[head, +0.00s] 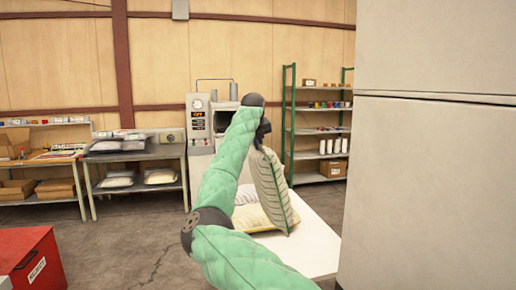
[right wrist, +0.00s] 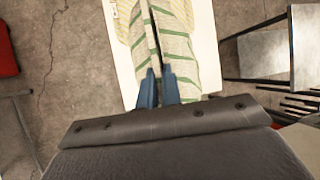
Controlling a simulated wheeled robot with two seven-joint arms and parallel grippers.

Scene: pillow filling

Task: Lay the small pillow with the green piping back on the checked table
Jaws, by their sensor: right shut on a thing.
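A small pale pillow with green stripes and a dark green edge (head: 275,192) hangs upright from my right gripper (head: 263,138) in the head view. In the right wrist view, the blue fingers of my right gripper (right wrist: 158,88) are shut on the edge of this pillow (right wrist: 182,48). Below it is a white table (head: 318,238), which also shows in the right wrist view (right wrist: 207,65); no check pattern shows on it. I cannot tell whether the pillow's lower end touches anything. My left gripper is not in view.
Another pale pillow (head: 250,217) lies on the white table, partly hidden by my arm. A large grey cabinet (head: 430,170) stands close at the right. A red box (head: 35,262) is at the lower left. Green shelves (head: 318,130) stand behind. The table's right part is bare.

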